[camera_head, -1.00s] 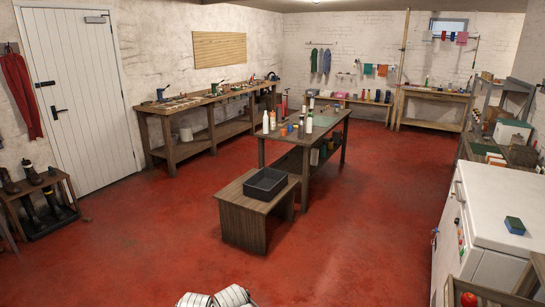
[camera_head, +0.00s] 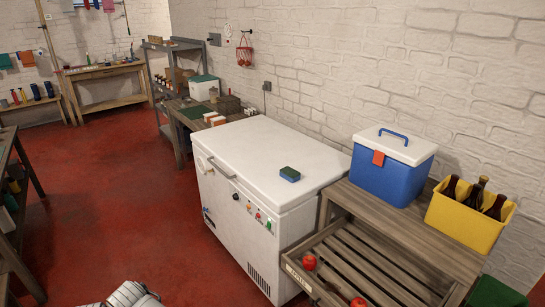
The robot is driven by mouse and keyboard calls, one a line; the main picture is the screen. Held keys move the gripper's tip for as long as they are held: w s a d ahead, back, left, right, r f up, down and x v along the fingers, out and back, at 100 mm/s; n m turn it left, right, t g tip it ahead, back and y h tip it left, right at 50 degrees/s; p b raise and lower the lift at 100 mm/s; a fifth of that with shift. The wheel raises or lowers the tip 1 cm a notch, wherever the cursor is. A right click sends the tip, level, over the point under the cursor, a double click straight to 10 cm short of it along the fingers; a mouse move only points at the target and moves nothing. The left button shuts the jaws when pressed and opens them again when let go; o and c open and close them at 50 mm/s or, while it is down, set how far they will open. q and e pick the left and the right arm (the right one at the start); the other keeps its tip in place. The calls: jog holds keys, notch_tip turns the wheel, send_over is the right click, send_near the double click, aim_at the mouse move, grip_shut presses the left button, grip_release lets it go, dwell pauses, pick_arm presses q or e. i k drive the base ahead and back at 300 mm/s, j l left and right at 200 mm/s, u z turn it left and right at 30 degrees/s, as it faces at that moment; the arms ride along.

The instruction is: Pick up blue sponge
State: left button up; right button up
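A small sponge (camera_head: 289,174), blue below with a dark green top, lies on the white lid of a chest freezer (camera_head: 270,148). It sits toward the lid's front right part, with bare lid around it. Neither of my grippers shows in the head view. Only a white ribbed part of my own body shows at the bottom edge.
Right of the freezer, a wooden bench (camera_head: 400,222) holds a blue cooler (camera_head: 391,165) and a yellow crate (camera_head: 466,217) with dark bottles. A slatted drawer (camera_head: 372,272) with red objects juts out below. Red floor (camera_head: 135,215) is clear left of the freezer.

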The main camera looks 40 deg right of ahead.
aim_at(288, 173)
jog(key=i+z, duration=0.25)
jog(key=z, duration=0.15)
jog(key=i+j+z, duration=0.1)
jog(key=i+z, duration=0.3)
jog(key=i+j+z, duration=0.1)
jog(key=z, duration=0.35)
jog(key=i+j+z, duration=0.25)
jog(key=z, duration=0.15)
jog(key=i+j+z, duration=0.2)
jog(key=j+z, duration=0.2)
jog(key=i+j+z, duration=0.2)
jog(key=z, duration=0.15)
jog(key=i+j+z, duration=0.3)
jog(key=j+z, duration=0.35)
jog(key=i+j, duration=0.1)
jog(key=i, duration=0.35)
